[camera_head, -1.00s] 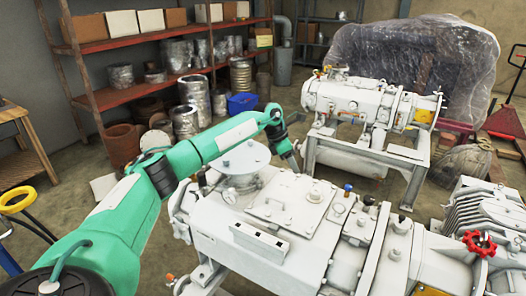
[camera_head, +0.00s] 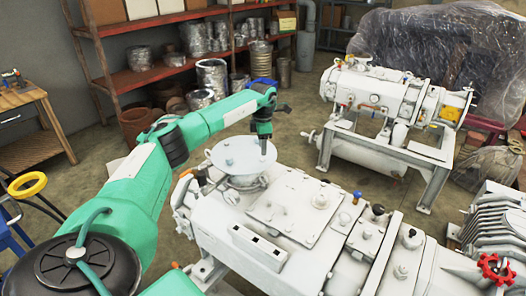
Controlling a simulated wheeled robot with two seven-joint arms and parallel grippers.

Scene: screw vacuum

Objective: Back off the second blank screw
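A round pale blank plate (camera_head: 235,160) lies flat on a port at the back left of the large white vacuum pump (camera_head: 225,210). Small screw-like spots show on the plate, but they are too small to tell apart. My green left arm reaches in from the left. Its gripper end (camera_head: 263,148) points down at the right part of the plate. I cannot tell whether it touches a screw there. Its fingers are too small to show whether they are open or shut. My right gripper is not in view.
A second white pump on a stand (camera_head: 385,110) stands behind at the right. Red shelves (camera_head: 160,75) with metal cans line the back left. A wooden table (camera_head: 25,115) is at the left. A red valve wheel (camera_head: 496,269) sticks up at the lower right.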

